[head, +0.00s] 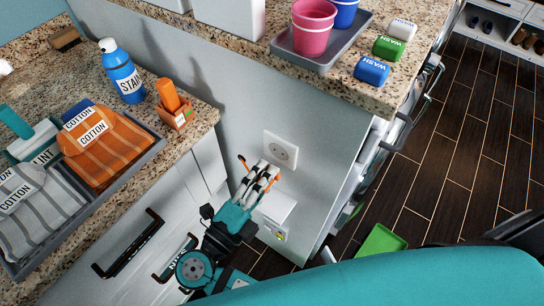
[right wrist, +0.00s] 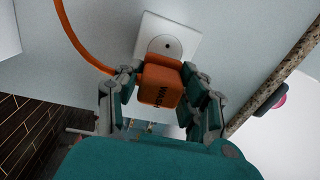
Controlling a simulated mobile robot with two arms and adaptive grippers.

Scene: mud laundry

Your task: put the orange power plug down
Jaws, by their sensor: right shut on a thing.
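My right gripper (head: 262,180) is shut on the orange power plug (right wrist: 160,83), which shows between the fingers in the right wrist view, where the gripper also shows (right wrist: 165,95). Dark lettering is on the plug's face. An orange cord (right wrist: 77,38) curves up and left from it. I cannot tell whether the plug touches the plate. In the head view the fingers mostly hide the plug. My left gripper is not in view.
A granite counter (head: 205,113) on the left holds a tray of folded cloths, a blue spray bottle (head: 122,75) and an orange holder (head: 175,112). The raised counter holds a grey tray (head: 320,60) with cups. A white box (head: 276,208) is below the socket. Dark floor lies right.

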